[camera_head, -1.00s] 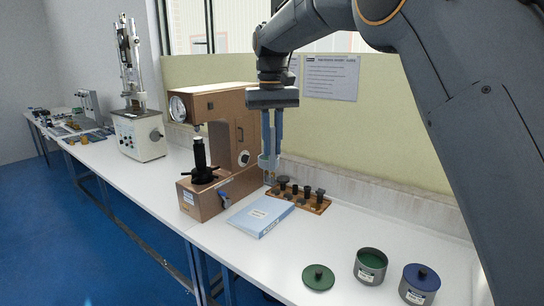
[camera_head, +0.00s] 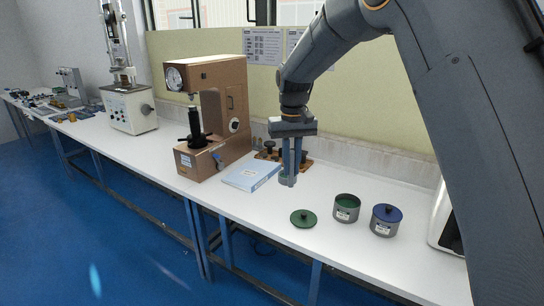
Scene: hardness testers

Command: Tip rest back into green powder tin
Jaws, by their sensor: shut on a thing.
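The green powder tin (camera_head: 346,214) is a grey, open, labelled tin with green showing inside, standing on the white bench right of centre. Its likely lid, a green disc with a dark knob (camera_head: 303,218), lies flat on the bench to its left. My gripper (camera_head: 289,178) points down above the bench, left of the tin and behind the lid, apart from both. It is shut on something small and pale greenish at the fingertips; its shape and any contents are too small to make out.
A similar tin (camera_head: 382,228) with a blue lid stands right of the open one. A wooden rack (camera_head: 308,163) with dark pieces is partly hidden behind my gripper. Bench between gripper and tin looks clear.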

